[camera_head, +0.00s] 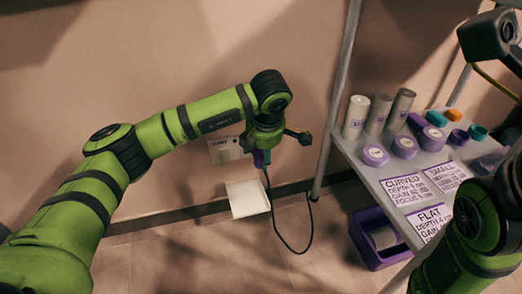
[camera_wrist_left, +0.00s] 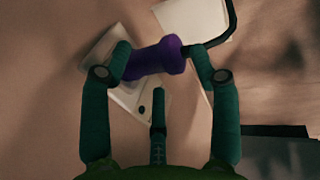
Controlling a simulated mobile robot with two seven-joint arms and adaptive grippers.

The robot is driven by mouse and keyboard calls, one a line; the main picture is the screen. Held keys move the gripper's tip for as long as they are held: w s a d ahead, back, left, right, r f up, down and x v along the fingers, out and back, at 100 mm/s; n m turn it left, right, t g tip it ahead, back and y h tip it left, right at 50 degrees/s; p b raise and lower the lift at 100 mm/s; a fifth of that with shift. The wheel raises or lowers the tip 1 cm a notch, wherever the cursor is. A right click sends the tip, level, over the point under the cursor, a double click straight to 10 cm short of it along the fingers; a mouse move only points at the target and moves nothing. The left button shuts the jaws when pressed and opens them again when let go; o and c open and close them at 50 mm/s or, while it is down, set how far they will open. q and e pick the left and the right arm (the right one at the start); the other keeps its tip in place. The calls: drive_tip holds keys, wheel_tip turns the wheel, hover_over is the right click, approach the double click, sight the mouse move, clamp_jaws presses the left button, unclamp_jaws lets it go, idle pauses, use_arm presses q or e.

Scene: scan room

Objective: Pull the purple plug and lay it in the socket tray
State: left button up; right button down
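The purple plug (camera_head: 260,158) is at my left gripper (camera_head: 263,144), beside the white socket plate (camera_head: 222,150) on the wall. In the left wrist view the plug (camera_wrist_left: 155,58) lies crosswise between the two green fingers of the left gripper (camera_wrist_left: 160,62), which close on its ends. It overlaps the plate (camera_wrist_left: 128,98) there; I cannot tell whether it still touches a socket. A dark cord (camera_head: 281,236) hangs from the plug to the floor. The white socket tray (camera_head: 247,198) is just below the plate and looks empty. My right gripper is out of view.
A grey shelf cart (camera_head: 380,176) on the right carries cylinders (camera_head: 378,113), purple and teal lids (camera_head: 433,138) and printed cards (camera_head: 407,190). A purple bin (camera_head: 366,250) sits beneath. A grey pole (camera_head: 337,98) stands right of the left gripper.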

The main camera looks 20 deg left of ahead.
use_arm(q)
drive_tip(key=c, duration=0.8)
drive_tip(key=shift+o, duration=0.2)
drive_tip(key=shift+s+d, duration=0.15)
drive_tip(key=shift+s, duration=0.05)
drive_tip(key=shift+s+d+p, duration=0.4)
drive_tip(key=shift+s+d, duration=0.2)
drive_tip(key=shift+s, duration=0.3)
drive_tip(key=shift+s+d+p, duration=0.35)
drive_tip(key=shift+s+d, duration=0.25)
drive_tip(key=shift+s, duration=0.25)
drive_tip(key=shift+s, duration=0.1)
